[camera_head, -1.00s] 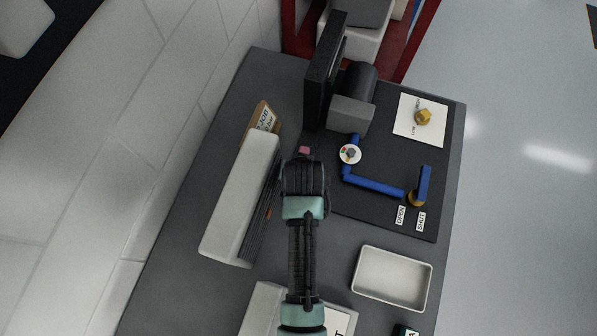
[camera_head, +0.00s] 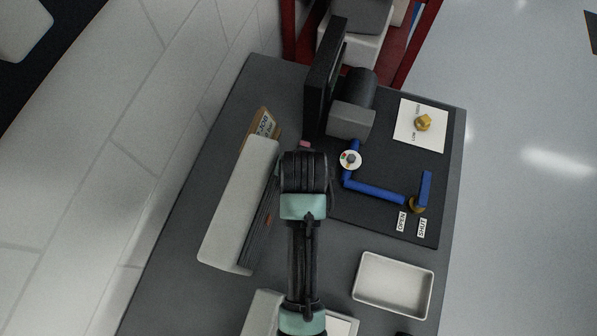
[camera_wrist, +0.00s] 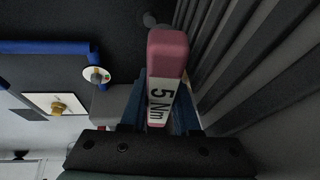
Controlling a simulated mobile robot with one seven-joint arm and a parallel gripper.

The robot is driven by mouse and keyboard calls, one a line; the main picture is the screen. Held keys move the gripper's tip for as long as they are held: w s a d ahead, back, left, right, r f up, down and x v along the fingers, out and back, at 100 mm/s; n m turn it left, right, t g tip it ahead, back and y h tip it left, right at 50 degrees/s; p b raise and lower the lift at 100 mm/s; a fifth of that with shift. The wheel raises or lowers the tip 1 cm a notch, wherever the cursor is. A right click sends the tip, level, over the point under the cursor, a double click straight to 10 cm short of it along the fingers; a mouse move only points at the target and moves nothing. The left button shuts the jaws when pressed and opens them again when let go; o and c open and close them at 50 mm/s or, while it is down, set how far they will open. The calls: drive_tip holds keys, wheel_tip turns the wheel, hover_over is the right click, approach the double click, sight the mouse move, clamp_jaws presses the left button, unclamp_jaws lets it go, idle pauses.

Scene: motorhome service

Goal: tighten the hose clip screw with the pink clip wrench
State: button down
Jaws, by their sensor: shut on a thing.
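The pink clip wrench (camera_wrist: 168,52) is in my gripper (camera_wrist: 163,100), its handle marked "5 Nm" facing the wrist camera. In the head view only a small pink end (camera_head: 304,144) shows past my wrist, which hides the fingers. A round white disc (camera_head: 350,160) with coloured marks and a small knob sits on the blue hose (camera_head: 376,188), to the right of my gripper. The disc also shows in the wrist view (camera_wrist: 96,74), left of the wrench and apart from it. The clip screw itself is too small to make out for sure.
A grey pump-like block (camera_head: 350,119) and a dark upright panel (camera_head: 322,75) stand beyond my gripper. A white ribbed unit (camera_head: 238,205) stands close on the left. A brass fitting (camera_head: 423,123) lies on a white card. An empty white tray (camera_head: 394,285) is at lower right.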

wheel_tip(320, 180, up, 23)
drive_tip(key=p, duration=0.6)
drive_tip(key=shift+d+f, duration=0.1)
drive_tip(key=c, duration=1.2)
unclamp_jaws()
clamp_jaws()
